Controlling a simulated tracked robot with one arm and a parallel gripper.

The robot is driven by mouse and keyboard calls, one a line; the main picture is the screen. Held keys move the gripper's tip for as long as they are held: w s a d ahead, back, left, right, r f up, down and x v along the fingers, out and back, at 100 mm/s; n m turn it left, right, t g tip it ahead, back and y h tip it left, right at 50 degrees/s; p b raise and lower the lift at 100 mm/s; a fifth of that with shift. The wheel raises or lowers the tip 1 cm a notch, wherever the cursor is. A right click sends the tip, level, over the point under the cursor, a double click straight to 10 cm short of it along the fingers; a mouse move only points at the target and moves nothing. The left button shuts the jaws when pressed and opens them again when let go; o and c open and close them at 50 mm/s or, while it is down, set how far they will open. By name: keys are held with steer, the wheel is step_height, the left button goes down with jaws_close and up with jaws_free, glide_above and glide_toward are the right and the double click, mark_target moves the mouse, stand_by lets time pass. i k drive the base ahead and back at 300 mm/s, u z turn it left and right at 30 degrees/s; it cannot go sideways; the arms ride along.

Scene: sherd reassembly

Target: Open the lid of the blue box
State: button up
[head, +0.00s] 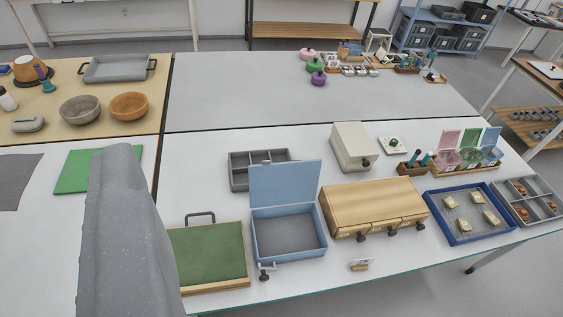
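The blue box (290,255) stands on the white table, right of a green board. Its light blue lid (285,184) stands up at the back edge, so the box is open. I see its bare grey floor, and it looks empty. A dark knob on a small pale clamp-like part (266,272) is at the box's front left corner. My gripper's fingers do not show. A large grey speckled shape, which I cannot identify for sure, fills the lower left foreground, apart from the box in the picture.
A wooden drawer box (372,204) stands close right of the blue box. A green board (208,255) with a handle is close left. A grey divided tray (252,158) lies behind the lid. A small tagged item (360,265) lies in front. Blue tray (470,230) is farther right.

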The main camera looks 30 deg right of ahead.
mark_target(297, 181)
steer(key=u, duration=0.05)
steer(key=i, duration=1)
steer(key=z, duration=0.1)
